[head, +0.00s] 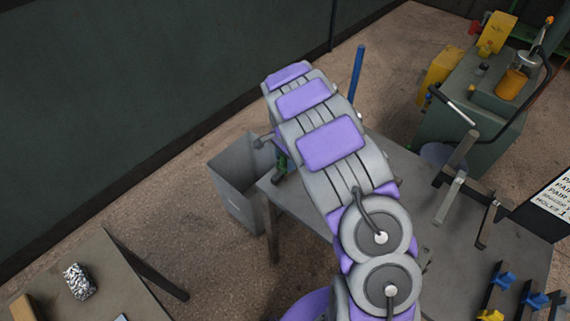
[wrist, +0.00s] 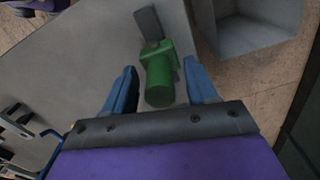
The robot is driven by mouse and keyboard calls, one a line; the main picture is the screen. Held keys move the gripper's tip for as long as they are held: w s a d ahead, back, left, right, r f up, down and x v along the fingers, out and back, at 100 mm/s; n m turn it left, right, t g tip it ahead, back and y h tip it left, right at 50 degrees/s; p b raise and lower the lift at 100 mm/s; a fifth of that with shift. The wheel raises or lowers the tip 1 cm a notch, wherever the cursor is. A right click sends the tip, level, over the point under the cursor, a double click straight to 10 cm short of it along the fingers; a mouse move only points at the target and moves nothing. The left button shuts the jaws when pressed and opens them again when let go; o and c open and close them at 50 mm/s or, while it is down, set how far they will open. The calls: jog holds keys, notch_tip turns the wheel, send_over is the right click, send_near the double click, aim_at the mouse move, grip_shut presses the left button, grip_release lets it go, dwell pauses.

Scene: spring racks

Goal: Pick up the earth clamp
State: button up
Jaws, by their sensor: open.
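A green cylindrical body with a bracket and a grey plate at its far end, which I take for the earth clamp (wrist: 159,78), lies on the grey table top near its edge in the wrist view. My gripper (wrist: 160,68) is open, with one blue finger on each side of the green body. Narrow gaps show between the fingers and the green body. In the head view a small part of the green thing (head: 281,167) shows at the table corner, beside my arm. My arm hides most of my gripper there.
A grey open bin (head: 232,187) stands on the floor just past the table's edge; it also shows in the wrist view (wrist: 252,35). Metal brackets and blue and yellow parts sit on the right of the table (head: 405,172). A green machine (head: 465,110) stands behind.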

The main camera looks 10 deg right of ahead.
jog(key=shift+a, duration=0.45)
jog(key=c, duration=0.4)
jog(key=shift+c, duration=1.3)
jog(key=shift+d, duration=0.1)
jog(key=shift+r, duration=0.4)
notch_tip(320, 180, up, 3)
jog(key=shift+f+p, duration=0.1)
jog(key=shift+p, duration=0.55)
jog(key=shift+c, duration=0.6)
jog(key=s+d+p, duration=0.1)
jog(key=s+d, duration=0.2)
jog(key=s, duration=0.4)
jog(key=s+d+r+p, duration=0.1)
jog(key=s+d, duration=0.2)
jog(key=s, duration=0.4)
jog(key=shift+s+d+r+p, duration=0.15)
jog(key=shift+s+r+p, duration=0.15)
jog(key=shift+s, duration=0.1)
